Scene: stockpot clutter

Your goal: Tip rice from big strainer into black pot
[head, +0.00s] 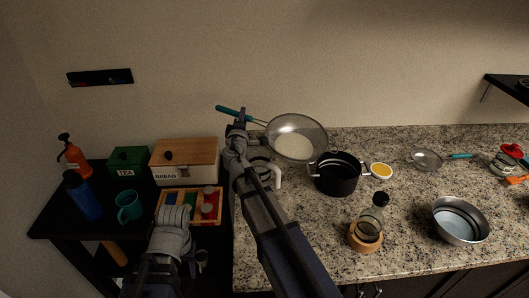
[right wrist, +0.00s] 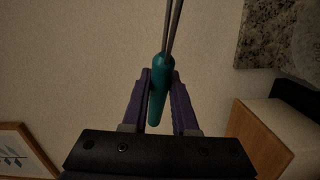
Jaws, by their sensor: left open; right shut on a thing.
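The big strainer (head: 312,130) has a wide mesh bowl, a teal handle (head: 233,112) and white rice (head: 294,147) in it. It is held above the back of the counter, behind and left of the black pot (head: 336,184). The pot stands upright on the counter with its two side handles showing. My right gripper (head: 241,117) is shut on the strainer's handle; the right wrist view shows the teal handle (right wrist: 159,92) between the purple fingers. My left gripper (head: 190,262) is low at the left, open and away from strainer and pot; its fingertips are hard to make out.
A white mug-like handle (head: 276,176) shows beside my right arm. A yellow-topped bowl (head: 381,171), a small strainer (head: 427,158), a glass bottle (head: 371,216) and a metal bowl (head: 460,221) stand to the right. A bread box (head: 186,174) is on the black side shelf.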

